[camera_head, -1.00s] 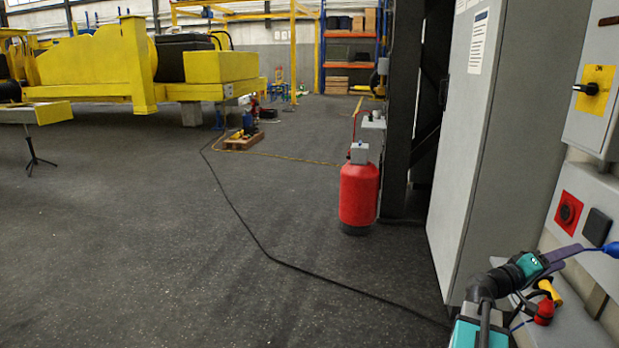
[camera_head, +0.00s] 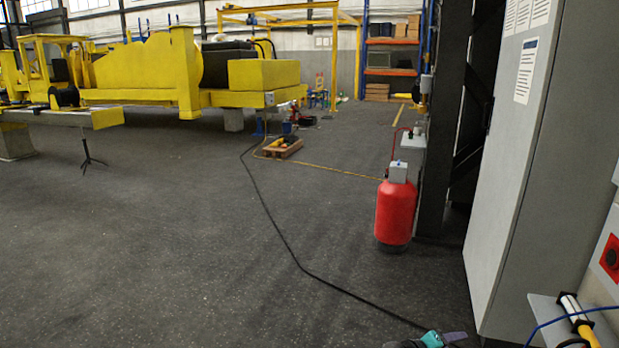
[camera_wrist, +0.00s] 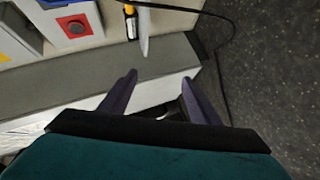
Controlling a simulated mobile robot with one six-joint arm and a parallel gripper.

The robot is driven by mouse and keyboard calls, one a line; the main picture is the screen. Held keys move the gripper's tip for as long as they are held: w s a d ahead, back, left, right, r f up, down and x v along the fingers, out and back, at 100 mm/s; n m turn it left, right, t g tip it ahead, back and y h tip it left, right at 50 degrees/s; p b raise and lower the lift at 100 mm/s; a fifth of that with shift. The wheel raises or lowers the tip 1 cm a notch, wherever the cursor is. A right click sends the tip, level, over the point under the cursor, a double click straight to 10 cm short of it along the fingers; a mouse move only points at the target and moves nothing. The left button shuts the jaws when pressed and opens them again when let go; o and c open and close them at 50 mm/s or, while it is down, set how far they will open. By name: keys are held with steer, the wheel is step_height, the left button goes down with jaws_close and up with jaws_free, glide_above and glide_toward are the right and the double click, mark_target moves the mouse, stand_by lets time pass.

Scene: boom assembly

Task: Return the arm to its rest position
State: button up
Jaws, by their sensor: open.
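My gripper (camera_wrist: 160,92) is open in the wrist view. Its two purple fingers stand apart with nothing between them. Behind them is the grey-white side of a cabinet. In the head view only a small teal and purple part of my gripper (camera_head: 444,340) shows at the bottom edge, in front of the floor near the cabinet's foot. The rest of my arm is out of that view.
A tall grey cabinet (camera_head: 545,150) stands at right, near my gripper. A small shelf (camera_head: 548,310) carries a yellow-handled tool (camera_head: 583,328). A red cylinder (camera_head: 396,215) stands beyond.

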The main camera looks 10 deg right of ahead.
steer(key=s+a+f+g+y+p, duration=0.1)
steer(key=s+a+f+y+p, duration=0.15)
steer(key=a+f, duration=0.35)
steer(key=s+a+f+n+g+y+p, duration=0.1)
steer(key=s+a+f, duration=0.35)
steer(key=a, duration=0.35)
steer(key=s+a+f+g+y+p, duration=0.1)
steer(key=s+a+f+y, duration=0.1)
steer(key=a+f, duration=0.45)
steer(key=s+a+f+g+y+p, duration=0.1)
steer(key=s+a+f+g+y, duration=0.1)
steer(key=s+a, duration=0.6)
steer(key=s+a+f+g+y+p, duration=0.1)
steer(key=s+a+f+g+y, duration=0.2)
steer(key=s+a+y, duration=0.3)
steer(key=s+a+f, duration=0.1)
steer(key=s+a, duration=0.2)
steer(key=a, duration=0.4)
steer(key=shift+s, duration=0.25)
steer(key=shift+a, duration=0.1)
steer(key=c, duration=0.7)
steer(key=shift+o, duration=0.2)
